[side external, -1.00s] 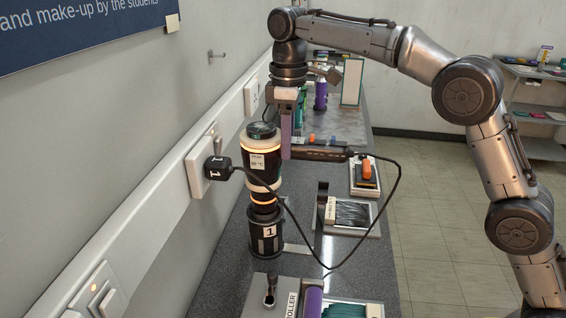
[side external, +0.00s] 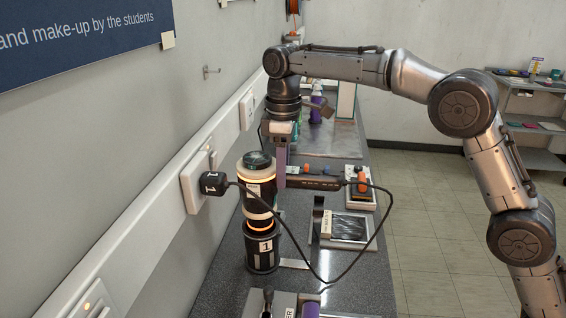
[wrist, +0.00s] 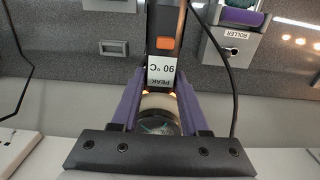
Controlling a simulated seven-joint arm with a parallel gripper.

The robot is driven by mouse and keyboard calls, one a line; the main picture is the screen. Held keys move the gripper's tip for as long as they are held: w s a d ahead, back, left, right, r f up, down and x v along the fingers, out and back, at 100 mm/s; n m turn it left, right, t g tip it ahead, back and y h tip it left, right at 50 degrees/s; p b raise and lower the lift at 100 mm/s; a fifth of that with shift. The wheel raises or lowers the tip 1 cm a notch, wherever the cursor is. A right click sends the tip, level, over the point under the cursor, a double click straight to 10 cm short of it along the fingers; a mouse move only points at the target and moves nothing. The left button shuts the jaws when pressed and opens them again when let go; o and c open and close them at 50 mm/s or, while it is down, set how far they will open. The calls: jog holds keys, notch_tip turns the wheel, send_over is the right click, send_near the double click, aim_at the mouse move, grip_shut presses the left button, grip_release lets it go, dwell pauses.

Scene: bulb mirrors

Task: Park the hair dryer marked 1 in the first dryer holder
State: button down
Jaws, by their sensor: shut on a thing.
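The hair dryer (side external: 259,193) is a black upright cylinder with cream bands, glowing orange rings and a dark, glassy top. Its dark handle (side external: 318,183) points right, and a black cord loops from it to a plug marked 1 (side external: 213,183) in the wall socket. My gripper (side external: 281,168) is shut on the dryer; the purple fingers flank it in the wrist view (wrist: 163,103), where its "PEAK 90 °C" label shows. The first dryer holder (side external: 261,250), a black cup marked 1, is directly below. The nozzle end is at its mouth, seemingly partly inside; the depth is hidden.
The cord hangs in a loop over the counter (side external: 225,275). The roller holder (wrist: 231,42) shows in the wrist view. The wall and its trunking run close on the left.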

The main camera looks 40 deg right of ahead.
jog(key=shift+f, duration=2.3)
jog(key=shift+c, duration=2.4)
grip_release()
jog(key=o, duration=0.5)
jog(key=shift+f, duration=0.2)
jog(key=shift+r, duration=0.2)
jog(key=shift+r, duration=3.9)
jog(key=shift+r, duration=0.1)
notch_tip(320, 180, up, 6)
jog(key=shift+r, duration=0.6)
